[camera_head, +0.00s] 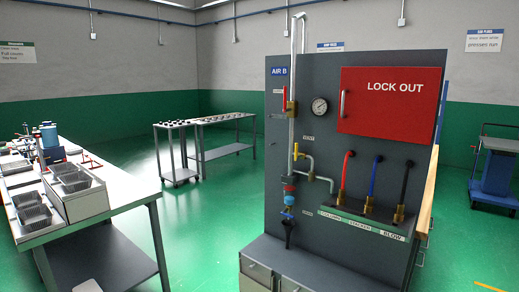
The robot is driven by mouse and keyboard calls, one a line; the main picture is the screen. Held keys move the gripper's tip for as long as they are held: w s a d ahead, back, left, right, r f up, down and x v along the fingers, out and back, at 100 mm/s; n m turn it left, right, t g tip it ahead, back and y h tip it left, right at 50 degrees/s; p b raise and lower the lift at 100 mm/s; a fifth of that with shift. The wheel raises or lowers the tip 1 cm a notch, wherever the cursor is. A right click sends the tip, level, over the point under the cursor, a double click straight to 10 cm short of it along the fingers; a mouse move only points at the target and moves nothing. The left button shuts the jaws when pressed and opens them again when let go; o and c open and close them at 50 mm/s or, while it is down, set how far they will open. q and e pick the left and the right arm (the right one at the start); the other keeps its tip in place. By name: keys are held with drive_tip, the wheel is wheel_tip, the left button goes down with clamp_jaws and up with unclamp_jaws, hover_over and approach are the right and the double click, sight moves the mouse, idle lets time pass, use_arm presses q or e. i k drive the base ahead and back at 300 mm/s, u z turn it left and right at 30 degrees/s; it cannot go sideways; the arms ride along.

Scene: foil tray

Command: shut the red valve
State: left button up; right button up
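The red valve (285,104) is on the vertical pipe at the upper left of the dark panel, under the blue AIR B sign. Its slim red lever stands upright, roughly in line with the pipe, beside a brass body. A red collar (289,187) sits lower on the same pipe, above a blue fitting. Neither of my grippers can be made out in the head view. A small pale shape at the bottom left edge is too cut off to identify.
The panel (330,150) also carries a gauge (319,106), a red LOCK OUT box (390,101), a yellow handle (296,151) and red, blue and black hoses. A white table (110,212) with trays stands left. Green floor (205,215) lies clear between them.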

sight(284, 109)
drive_tip(key=z, duration=0.15)
drive_tip(key=i, duration=1.5)
drive_tip(key=z, duration=1.6)
drive_tip(key=i, duration=0.3)
drive_tip(key=u, duration=2.55)
